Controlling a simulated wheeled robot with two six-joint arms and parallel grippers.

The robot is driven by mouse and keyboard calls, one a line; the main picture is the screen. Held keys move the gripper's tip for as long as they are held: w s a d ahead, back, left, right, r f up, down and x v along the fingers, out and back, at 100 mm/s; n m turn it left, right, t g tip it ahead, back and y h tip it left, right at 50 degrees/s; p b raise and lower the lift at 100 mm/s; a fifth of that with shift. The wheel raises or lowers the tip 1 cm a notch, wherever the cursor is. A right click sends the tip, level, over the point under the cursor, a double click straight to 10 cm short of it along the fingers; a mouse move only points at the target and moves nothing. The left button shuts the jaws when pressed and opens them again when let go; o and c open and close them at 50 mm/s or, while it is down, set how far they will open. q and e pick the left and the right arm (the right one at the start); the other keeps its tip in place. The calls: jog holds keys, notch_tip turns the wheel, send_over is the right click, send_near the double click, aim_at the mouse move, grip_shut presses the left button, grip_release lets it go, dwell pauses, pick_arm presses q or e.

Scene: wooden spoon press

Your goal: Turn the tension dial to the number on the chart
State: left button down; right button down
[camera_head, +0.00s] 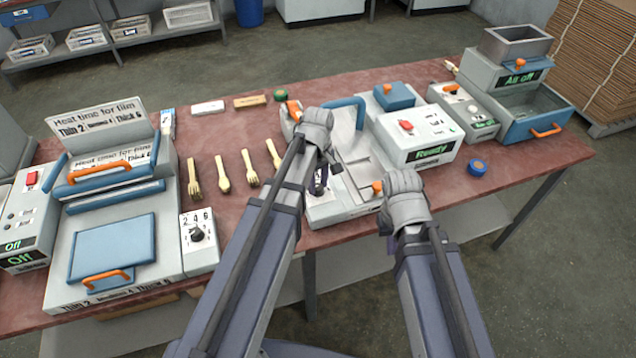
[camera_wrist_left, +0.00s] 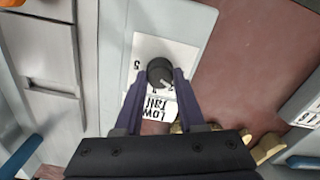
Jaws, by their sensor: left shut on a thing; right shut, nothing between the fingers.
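The tension dial (camera_wrist_left: 160,72) is a dark round knob with a pale pointer mark, on a white panel of a light grey machine (camera_head: 342,212). In the left wrist view my left gripper (camera_wrist_left: 158,80) has its two purple fingers on either side of the knob, shut on it. In the head view my left gripper (camera_head: 318,182) reaches down at this machine and its arm hides the dial. A printed label with "Low" (camera_wrist_left: 162,104) and a "5" show by the knob, partly covered by the fingers. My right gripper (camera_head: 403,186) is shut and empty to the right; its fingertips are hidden.
The left machine has a "Heat time for film" chart (camera_head: 103,118) and its own numbered dial (camera_head: 197,233). Several wooden utensils (camera_head: 222,172) lie left of my left arm. A unit reading "Ready" (camera_head: 433,153) stands right. A blue round thing (camera_head: 477,167) lies near the front edge.

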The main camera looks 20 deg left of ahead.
pick_arm(q)
jog(key=m, duration=0.5)
jog(key=shift+m, duration=0.3)
jog(key=m, duration=1)
jog(key=shift+m, duration=0.4)
jog(key=m, duration=0.4)
jog(key=shift+m, duration=0.7)
jog(key=c, duration=0.5)
grip_release()
